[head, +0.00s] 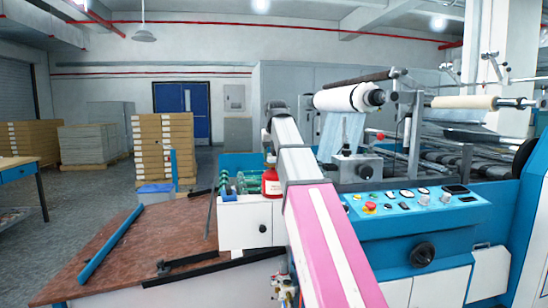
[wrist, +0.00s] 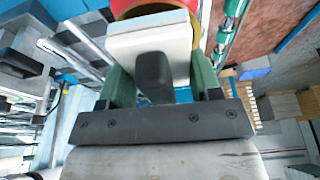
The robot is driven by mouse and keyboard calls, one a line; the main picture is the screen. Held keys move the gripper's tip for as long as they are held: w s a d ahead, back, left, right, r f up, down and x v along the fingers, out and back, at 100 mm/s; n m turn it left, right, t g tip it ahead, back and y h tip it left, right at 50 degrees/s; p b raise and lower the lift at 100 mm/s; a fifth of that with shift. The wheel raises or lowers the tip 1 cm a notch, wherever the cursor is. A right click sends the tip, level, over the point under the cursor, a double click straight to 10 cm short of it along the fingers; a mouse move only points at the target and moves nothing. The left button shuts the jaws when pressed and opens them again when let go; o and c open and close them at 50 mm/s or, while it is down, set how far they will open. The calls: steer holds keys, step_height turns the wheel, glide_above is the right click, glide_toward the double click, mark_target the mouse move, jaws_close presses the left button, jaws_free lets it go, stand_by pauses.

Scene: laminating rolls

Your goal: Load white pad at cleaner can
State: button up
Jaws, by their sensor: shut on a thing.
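The white pad (wrist: 150,38) is in the wrist view, a pale block with a dark part facing my camera. My gripper (wrist: 156,72) has green fingers on either side and is shut on it. The red cleaner can (wrist: 140,6) shows just beyond the pad, mostly covered by it; I cannot tell whether they touch. In the head view the red can (head: 271,184), with a white label, stands on the white cabinet beside my arm. The pad and my gripper are hidden or too small to make out there.
Green rollers or bottles (head: 240,183) stand left of the can. A blue control panel (head: 410,203) and the laminating machine are to the right. A brown table (head: 125,250) with a blue bar (head: 110,245) and black rails lies to the left.

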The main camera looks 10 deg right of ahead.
steer(key=shift+r, duration=3.05)
